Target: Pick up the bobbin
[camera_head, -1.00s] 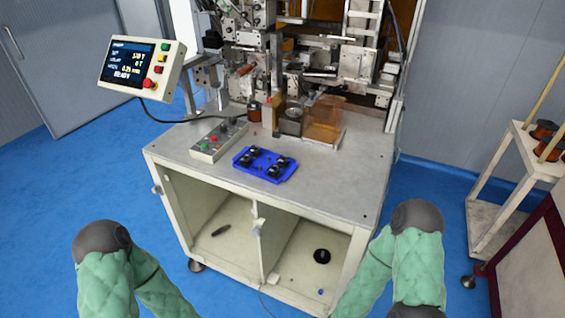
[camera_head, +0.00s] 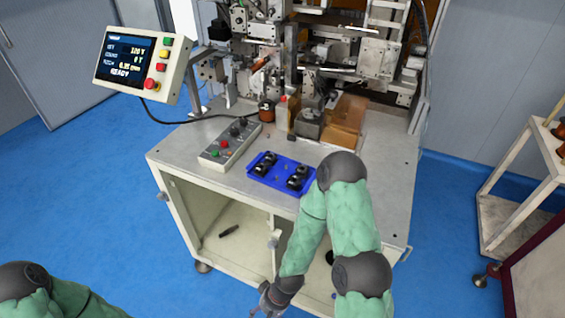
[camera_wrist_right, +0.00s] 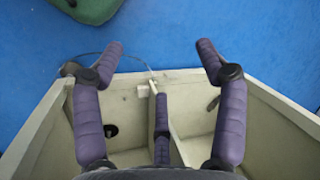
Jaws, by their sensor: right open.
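Black bobbin-like parts (camera_head: 297,178) sit in a blue tray (camera_head: 273,181) on the machine's table; which one is the bobbin I cannot tell. A black round piece (camera_wrist_right: 110,130) lies in the cabinet below, in the left compartment in the right wrist view; my right arm mostly hides it in the head view. My right gripper (camera_wrist_right: 160,49) is open and empty, its purple padded fingers spread over the front of the cabinet. In the head view the right gripper (camera_head: 267,305) is low, at the bottom edge, well below the tray. My left gripper is out of view.
The open cabinet has a middle divider (camera_head: 273,243) and a dark rod (camera_head: 228,231) on its floor. A button box (camera_head: 229,144) and a copper spool (camera_head: 266,109) stand left of and behind the tray. A rack (camera_head: 500,215) stands at the right.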

